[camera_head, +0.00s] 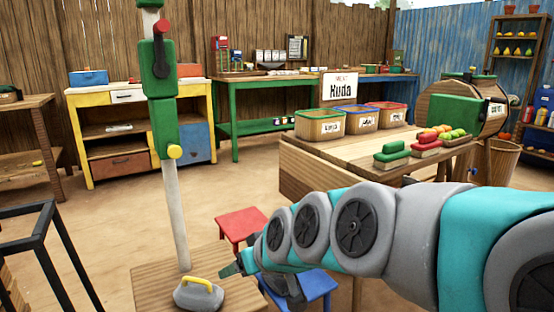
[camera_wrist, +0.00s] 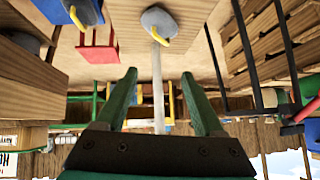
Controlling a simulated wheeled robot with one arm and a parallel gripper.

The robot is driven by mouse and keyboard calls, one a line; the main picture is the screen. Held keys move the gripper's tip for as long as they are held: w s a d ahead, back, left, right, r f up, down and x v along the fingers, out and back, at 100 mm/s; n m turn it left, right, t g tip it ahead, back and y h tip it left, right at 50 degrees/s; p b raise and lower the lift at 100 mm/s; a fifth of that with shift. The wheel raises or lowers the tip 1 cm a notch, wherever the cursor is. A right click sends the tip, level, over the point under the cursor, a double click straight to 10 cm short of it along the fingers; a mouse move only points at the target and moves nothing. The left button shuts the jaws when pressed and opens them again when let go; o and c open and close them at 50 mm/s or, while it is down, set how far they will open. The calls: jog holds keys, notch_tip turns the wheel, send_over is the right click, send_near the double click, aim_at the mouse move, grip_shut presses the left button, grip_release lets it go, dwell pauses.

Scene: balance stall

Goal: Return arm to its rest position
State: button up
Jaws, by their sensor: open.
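My arm reaches in from the right of the head view, stretched leftward and low. My gripper (camera_head: 234,268) is at its end, beside a wooden platform and near a grey weight (camera_head: 200,294) with a yellow handle. In the wrist view, which looks upside down, my gripper (camera_wrist: 162,88) has its two green fingers spread apart with nothing held between them. The grey weight (camera_wrist: 154,20) stands beyond the fingers, clear of them. A second grey weight (camera_wrist: 88,10) with a yellow handle shows at the top edge, partly cut off.
A white post (camera_head: 177,215) with green blocks rises from the wooden platform (camera_head: 150,275). A red stool (camera_head: 240,224) and a blue stool (camera_head: 318,286) stand close to my arm. A wooden table (camera_head: 310,160) with bins is behind it. A dark metal frame (camera_head: 50,225) stands left.

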jog(key=s+d+f+m+g+h+p, duration=0.1)
jog(key=s+d+f+m+g+h, duration=0.2)
jog(key=s+d, duration=0.8)
jog(key=s+d+f+m+g+h+p, duration=0.2)
jog(key=s+d+f+g, duration=0.3)
jog(key=s+d, duration=0.5)
jog(key=s+m+h, duration=0.1)
jog(key=s, duration=0.3)
jog(key=shift+s+d+p, duration=0.2)
jog(key=shift+d+p, duration=0.1)
jog(key=shift+d, duration=0.1)
jog(key=shift+f, duration=0.1)
